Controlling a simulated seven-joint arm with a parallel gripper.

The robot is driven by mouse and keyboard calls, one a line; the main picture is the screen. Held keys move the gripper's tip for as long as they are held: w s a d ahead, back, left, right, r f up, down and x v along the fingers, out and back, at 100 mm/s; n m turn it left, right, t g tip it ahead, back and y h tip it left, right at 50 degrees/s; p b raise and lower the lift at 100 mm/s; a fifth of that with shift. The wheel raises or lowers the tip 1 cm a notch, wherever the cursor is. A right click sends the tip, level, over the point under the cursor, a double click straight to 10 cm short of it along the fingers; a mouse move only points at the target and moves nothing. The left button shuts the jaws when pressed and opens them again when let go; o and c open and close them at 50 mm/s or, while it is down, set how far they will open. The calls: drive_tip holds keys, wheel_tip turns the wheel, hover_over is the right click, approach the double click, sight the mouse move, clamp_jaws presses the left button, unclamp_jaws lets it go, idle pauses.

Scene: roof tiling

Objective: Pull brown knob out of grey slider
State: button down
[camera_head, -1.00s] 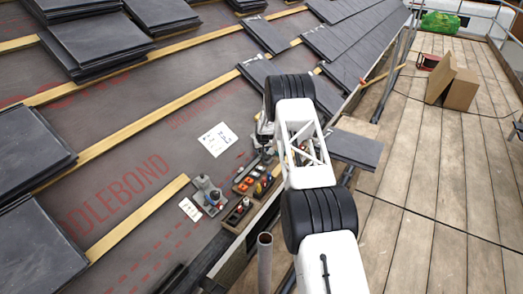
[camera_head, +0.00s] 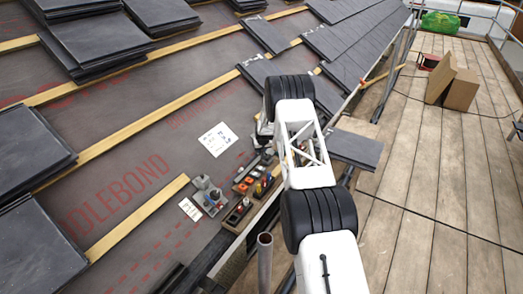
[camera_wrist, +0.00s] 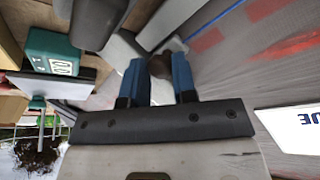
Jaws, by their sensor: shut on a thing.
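In the wrist view, the blue fingertips of my gripper (camera_wrist: 159,68) are closed on the brown knob (camera_wrist: 170,46), which shows as a dark brown patch at their far end. Most of the knob is hidden between the fingers. Pale grey parts (camera_wrist: 122,46), which look like the grey slider, lie just beyond and to the left of the fingers. I cannot tell whether the knob is still inside the slider.
A board with orange and red controls (camera_head: 257,183) and a small grey device (camera_head: 207,193) are left of my arm. A teal box (camera_wrist: 52,52) is at left in the wrist view. A white printed sheet (camera_head: 218,139) lies on the membrane. Slate stacks (camera_head: 100,45) stand upper left.

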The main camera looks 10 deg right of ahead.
drive_tip(key=shift+s+a, duration=1.5)
drive_tip(key=shift+s, duration=0.05)
drive_tip(key=c, duration=0.9)
unclamp_jaws()
drive_tip(key=shift+r, duration=0.1)
drive_tip(key=shift+v, duration=3.8)
drive_tip(key=shift+r, duration=0.1)
drive_tip(key=shift+s+d+r, duration=0.25)
drive_tip(key=shift+r, duration=1.45)
drive_tip(key=shift+s+d+r, duration=0.3)
drive_tip(key=shift+r, duration=1.35)
drive_tip(key=shift+s+d+r, duration=0.25)
drive_tip(key=shift+r, duration=1.45)
